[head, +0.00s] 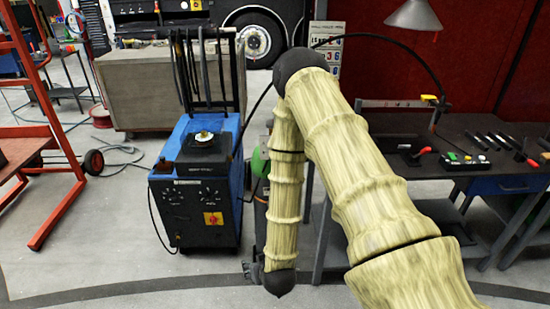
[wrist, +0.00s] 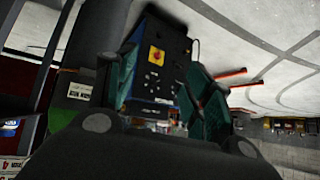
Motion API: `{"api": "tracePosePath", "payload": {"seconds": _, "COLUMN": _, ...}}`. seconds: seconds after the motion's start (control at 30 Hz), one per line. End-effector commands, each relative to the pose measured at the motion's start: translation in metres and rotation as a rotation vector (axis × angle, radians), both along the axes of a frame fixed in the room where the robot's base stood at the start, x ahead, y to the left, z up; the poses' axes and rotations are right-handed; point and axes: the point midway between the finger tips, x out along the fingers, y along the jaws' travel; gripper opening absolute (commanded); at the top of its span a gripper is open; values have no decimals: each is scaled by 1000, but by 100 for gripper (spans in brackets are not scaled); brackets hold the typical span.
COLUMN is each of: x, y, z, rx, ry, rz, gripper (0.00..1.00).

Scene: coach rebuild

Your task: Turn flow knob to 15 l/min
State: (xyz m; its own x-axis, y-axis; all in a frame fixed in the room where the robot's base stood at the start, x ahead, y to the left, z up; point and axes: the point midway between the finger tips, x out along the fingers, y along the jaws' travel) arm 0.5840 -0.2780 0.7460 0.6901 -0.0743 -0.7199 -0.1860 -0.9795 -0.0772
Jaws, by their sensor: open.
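My gripper (head: 250,270) hangs low in the head view, in front and to the right of the welding machine, partly hidden by my arm. In the wrist view my gripper (wrist: 160,90) is open, with teal-padded fingers apart and nothing seen between them but the machine beyond. The blue and black welding machine (head: 190,215) has dials and a red-yellow switch (head: 212,218) on its front; the switch also shows in the wrist view (wrist: 156,55). A green rounded part (head: 258,160), perhaps a gas cylinder, shows behind my arm. I cannot make out a flow knob or its scale.
A dark workbench (head: 460,150) with tools stands at the right. A red frame trolley (head: 50,120) stands at the left, and a beige cabinet (head: 150,85) behind the machine. Cables lie on the floor at left. Floor in front of the machine is clear.

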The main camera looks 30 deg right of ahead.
Motion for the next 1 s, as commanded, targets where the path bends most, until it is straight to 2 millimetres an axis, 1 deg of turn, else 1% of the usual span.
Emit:
{"api": "tracePosePath", "payload": {"seconds": 0.03, "x": 29, "y": -15, "z": 15, "rx": -9, "ry": -90, "rz": -38, "gripper": 52}}
{"api": "tracePosePath", "payload": {"seconds": 0.07, "x": 44, "y": -23, "z": 25, "rx": -17, "ry": -141, "rz": -59, "gripper": 52}}
{"api": "tracePosePath", "payload": {"seconds": 0.1, "x": 63, "y": -36, "z": 41, "rx": -31, "ry": -210, "rz": -88, "gripper": 52}}
{"api": "tracePosePath", "payload": {"seconds": 0.17, "x": 88, "y": -55, "z": 66, "rx": -52, "ry": -308, "rz": -136, "gripper": 52}}
{"api": "tracePosePath", "payload": {"seconds": 0.2, "x": 103, "y": -69, "z": 83, "rx": -68, "ry": -373, "rz": -167, "gripper": 52}}
{"api": "tracePosePath", "payload": {"seconds": 0.27, "x": 121, "y": -90, "z": 108, "rx": -92, "ry": -462, "rz": -218, "gripper": 52}}
{"api": "tracePosePath", "payload": {"seconds": 0.3, "x": 132, "y": -104, "z": 124, "rx": -108, "ry": -517, "rz": -251, "gripper": 52}}
{"api": "tracePosePath", "payload": {"seconds": 0.33, "x": 138, "y": -113, "z": 136, "rx": -120, "ry": -555, "rz": -275, "gripper": 52}}
{"api": "tracePosePath", "payload": {"seconds": 0.4, "x": 149, "y": -134, "z": 160, "rx": -147, "ry": -632, "rz": -326, "gripper": 52}}
{"api": "tracePosePath", "payload": {"seconds": 0.5, "x": 157, "y": -158, "z": 187, "rx": -177, "ry": -713, "rz": -385, "gripper": 52}}
{"api": "tracePosePath", "payload": {"seconds": 0.6, "x": 161, "y": -172, "z": 204, "rx": -198, "ry": -762, "rz": -424, "gripper": 52}}
{"api": "tracePosePath", "payload": {"seconds": 0.7, "x": 163, "y": -179, "z": 213, "rx": -207, "ry": -783, "rz": -442, "gripper": 52}}
{"api": "tracePosePath", "payload": {"seconds": 0.87, "x": 173, "y": -187, "z": 216, "rx": -211, "ry": -789, "rz": -445, "gripper": 52}}
{"api": "tracePosePath", "payload": {"seconds": 1.0, "x": 191, "y": -198, "z": 216, "rx": -210, "ry": -788, "rz": -445, "gripper": 52}}
